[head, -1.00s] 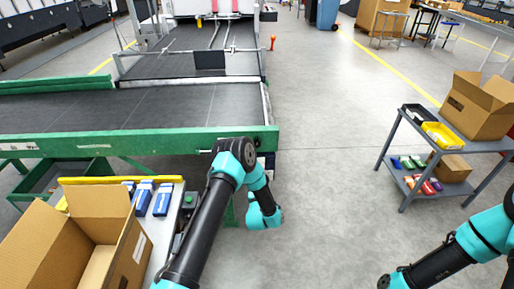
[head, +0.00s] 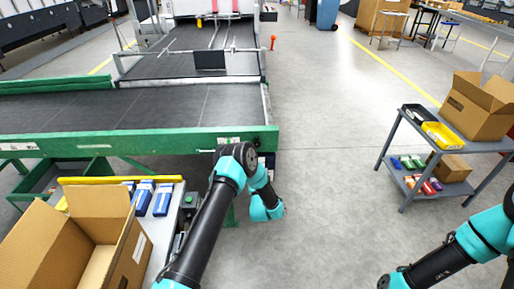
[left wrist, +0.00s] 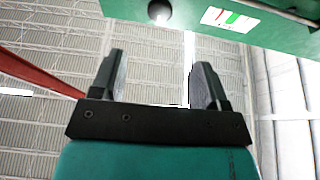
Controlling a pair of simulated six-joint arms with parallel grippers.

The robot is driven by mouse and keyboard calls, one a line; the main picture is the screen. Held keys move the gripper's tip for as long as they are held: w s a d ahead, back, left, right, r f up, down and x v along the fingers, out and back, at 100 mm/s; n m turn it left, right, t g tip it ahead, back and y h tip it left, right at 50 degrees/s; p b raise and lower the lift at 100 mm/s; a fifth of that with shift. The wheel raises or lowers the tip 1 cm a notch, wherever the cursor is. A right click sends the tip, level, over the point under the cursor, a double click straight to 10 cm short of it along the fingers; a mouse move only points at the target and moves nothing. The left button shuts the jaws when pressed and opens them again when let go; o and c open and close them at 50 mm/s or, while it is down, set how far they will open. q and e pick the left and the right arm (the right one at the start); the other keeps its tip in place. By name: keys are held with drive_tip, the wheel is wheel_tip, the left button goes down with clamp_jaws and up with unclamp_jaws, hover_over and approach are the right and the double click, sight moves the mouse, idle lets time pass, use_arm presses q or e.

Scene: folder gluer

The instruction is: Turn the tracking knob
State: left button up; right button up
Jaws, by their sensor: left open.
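A dark round knob (left wrist: 158,10) shows at the top of the left wrist view, against the green beam (left wrist: 185,28) and partly cut by the frame edge. I take it for the tracking knob. A white label with red and green marks (left wrist: 230,18) is to its right. My left gripper (left wrist: 158,75) is open with nothing between its fingers; the knob lies beyond the fingertips, apart from them. In the head view my left arm bends down beside the end of the green conveyor beam (head: 90,145), and its gripper is hidden. My right gripper is out of the picture.
An open cardboard box (head: 130,255) and blue cartons (head: 163,200) stand on a bench at the left. A grey cart (head: 398,150) with trays and a box stands at the right. The floor between is clear.

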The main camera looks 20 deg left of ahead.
sight(258, 146)
use_arm(q)
drive_tip(key=x, duration=1.4)
drive_tip(key=shift+w, duration=0.1)
drive_tip(key=c, duration=0.9)
drive_tip(key=shift+f, duration=0.1)
drive_tip(key=shift+n, duration=0.6)
drive_tip(key=n+g+y, duration=0.1)
drive_tip(key=n, duration=0.2)
drive_tip(key=n+g+y, duration=0.1)
drive_tip(key=n, duration=0.1)
drive_tip(key=n+g+y, duration=0.1)
drive_tip(key=n, duration=0.2)
drive_tip(key=shift+d+n+y, duration=0.15)
drive_tip(key=shift+n+y, duration=0.15)
drive_tip(key=n+g, duration=0.1)
drive_tip(key=n, duration=0.2)
drive_tip(key=n+g, duration=0.2)
drive_tip(key=n, duration=0.2)
drive_tip(key=shift+w+g+y, duration=0.1)
drive_tip(key=shift+g+y, duration=0.2)
drive_tip(key=shift+y, duration=0.1)
drive_tip(key=shift+n, duration=0.3)
